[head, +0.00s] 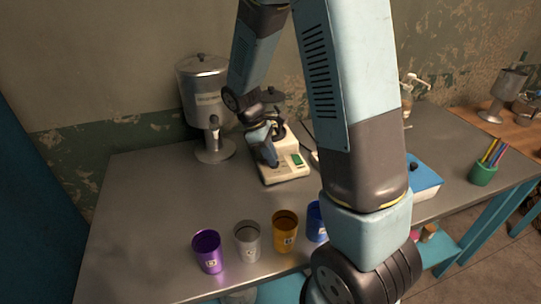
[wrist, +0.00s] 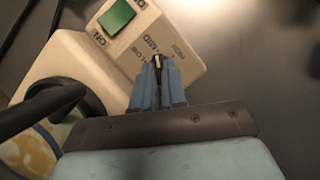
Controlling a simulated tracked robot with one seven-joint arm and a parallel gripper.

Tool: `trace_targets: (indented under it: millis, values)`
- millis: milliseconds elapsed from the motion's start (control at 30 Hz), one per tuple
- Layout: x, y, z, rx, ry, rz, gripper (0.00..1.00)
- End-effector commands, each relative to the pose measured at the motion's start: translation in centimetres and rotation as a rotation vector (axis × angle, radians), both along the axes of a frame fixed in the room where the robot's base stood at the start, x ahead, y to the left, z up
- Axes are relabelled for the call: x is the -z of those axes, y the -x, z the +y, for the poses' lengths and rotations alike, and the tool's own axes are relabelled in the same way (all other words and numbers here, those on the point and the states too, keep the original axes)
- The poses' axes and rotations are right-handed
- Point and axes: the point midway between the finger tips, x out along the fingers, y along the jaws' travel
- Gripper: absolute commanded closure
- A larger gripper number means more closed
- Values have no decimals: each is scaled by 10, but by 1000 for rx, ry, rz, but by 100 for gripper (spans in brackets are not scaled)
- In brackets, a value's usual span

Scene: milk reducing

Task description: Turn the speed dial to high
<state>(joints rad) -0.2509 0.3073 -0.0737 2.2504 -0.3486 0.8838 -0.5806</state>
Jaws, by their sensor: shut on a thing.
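The speed dial (wrist: 158,62) is a small black knob with a pale mark, on the cream panel of the appliance (wrist: 120,66). In the wrist view my gripper (wrist: 158,82) is shut on it, one blue finger on each side. Printed labels surround the knob. MID is readable just beyond it, and the pale mark seems to point toward MID. In the head view my gripper (head: 271,160) reaches down onto the panel of the appliance (head: 284,174), hiding the dial.
A green switch (wrist: 116,17) sits on the panel beside the dial and also shows in the head view (head: 297,160). A metal dispenser (head: 205,95) stands behind left. Purple (head: 208,254), grey (head: 248,243), orange (head: 285,232) and blue cups stand along the front. The table's left is clear.

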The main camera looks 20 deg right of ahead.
Motion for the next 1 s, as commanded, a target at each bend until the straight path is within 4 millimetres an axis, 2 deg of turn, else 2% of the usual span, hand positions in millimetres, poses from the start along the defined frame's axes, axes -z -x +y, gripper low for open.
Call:
trace_targets:
  millis: [167, 400, 433, 667, 1000]
  values:
    - [-1, -3, -2, 106, 1, -3, 100]
    - [-1, -3, -2, 110, 1, -3, 100]
    - [-1, -3, -2, 110, 1, -3, 86]
    - [0, -2, -1, 110, 0, -2, 63]
    - [-4, -3, 0, 110, 0, -2, 63]
